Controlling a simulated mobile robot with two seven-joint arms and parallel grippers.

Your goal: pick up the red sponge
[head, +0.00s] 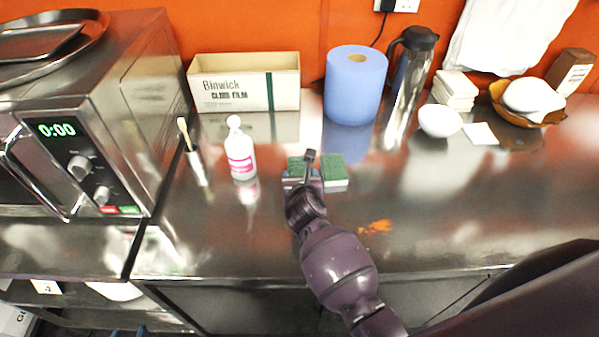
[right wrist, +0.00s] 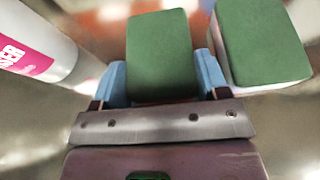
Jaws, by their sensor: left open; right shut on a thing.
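Two green-topped sponges sit side by side on the steel counter. My right gripper (head: 304,175) is shut on the left sponge (head: 294,164), with its blue fingers on either side of it in the right wrist view (right wrist: 163,85). Only this sponge's green top shows clearly there; its side colour is mostly hidden, so I cannot confirm it is the red sponge. The other sponge (head: 334,172) has a pale body under its green top and stands just right of the gripper, also in the right wrist view (right wrist: 262,45). My left gripper is not in view.
A white bottle with a pink label (head: 241,155) stands left of the sponges. Behind are a cling film box (head: 245,83), a blue paper roll (head: 354,88) and a steel jug (head: 409,75). A white bowl (head: 440,121) is further right. The front right counter is mostly clear.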

